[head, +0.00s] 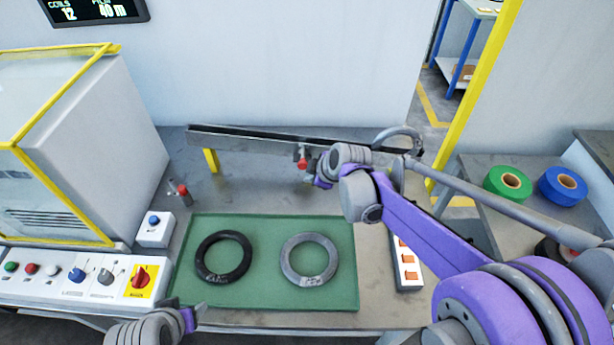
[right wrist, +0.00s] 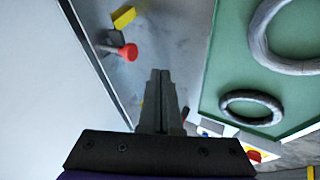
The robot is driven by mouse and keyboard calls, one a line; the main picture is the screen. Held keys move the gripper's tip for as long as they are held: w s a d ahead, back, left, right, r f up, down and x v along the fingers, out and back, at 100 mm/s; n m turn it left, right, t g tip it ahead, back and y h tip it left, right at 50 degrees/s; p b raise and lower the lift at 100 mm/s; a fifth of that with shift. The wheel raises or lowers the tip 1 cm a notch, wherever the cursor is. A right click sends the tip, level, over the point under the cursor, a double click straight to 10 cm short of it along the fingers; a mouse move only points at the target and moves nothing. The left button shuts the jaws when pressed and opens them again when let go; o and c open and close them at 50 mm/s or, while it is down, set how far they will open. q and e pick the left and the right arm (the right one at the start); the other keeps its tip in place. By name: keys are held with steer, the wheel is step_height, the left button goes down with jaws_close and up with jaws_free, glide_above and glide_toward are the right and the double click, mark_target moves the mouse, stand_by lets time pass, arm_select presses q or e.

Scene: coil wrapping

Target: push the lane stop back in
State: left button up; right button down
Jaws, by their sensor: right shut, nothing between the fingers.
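The lane is a long dark rail (head: 250,138) at the back of the table, on yellow legs. The lane stop, a red knob (head: 302,163) on a grey stem, sticks out from its near side; it also shows in the right wrist view (right wrist: 128,52). My right gripper (head: 312,179) is close to the knob in the head view, its fingers mostly hidden. In the right wrist view its fingers (right wrist: 160,74) are shut and empty, with the knob apart from them, to their upper left. My left gripper (head: 199,311) is at the bottom edge; its jaw state is unclear.
A green mat (head: 265,298) holds a black coil (head: 223,257) and a grey coil (head: 309,257). Another grey coil (head: 397,136) is at the lane's right end. A red-tipped dark post (head: 182,191) stands at left. A control panel (head: 45,285) and machine (head: 105,120) border the left.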

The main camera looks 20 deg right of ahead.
steer(key=v, duration=0.4)
steer(key=shift+r, duration=0.35)
steer(key=shift+w, duration=0.1)
steer(key=s+f+m+h, duration=0.1)
steer(key=s+m, duration=0.5)
steer(key=s, duration=0.6)
steer(key=s+f+m+g+h, duration=0.1)
steer(key=s+f+m, duration=0.3)
steer(key=s+m, duration=0.3)
steer(key=s+d, duration=0.1)
steer(key=s, duration=0.4)
steer(key=shift+h, duration=0.3)
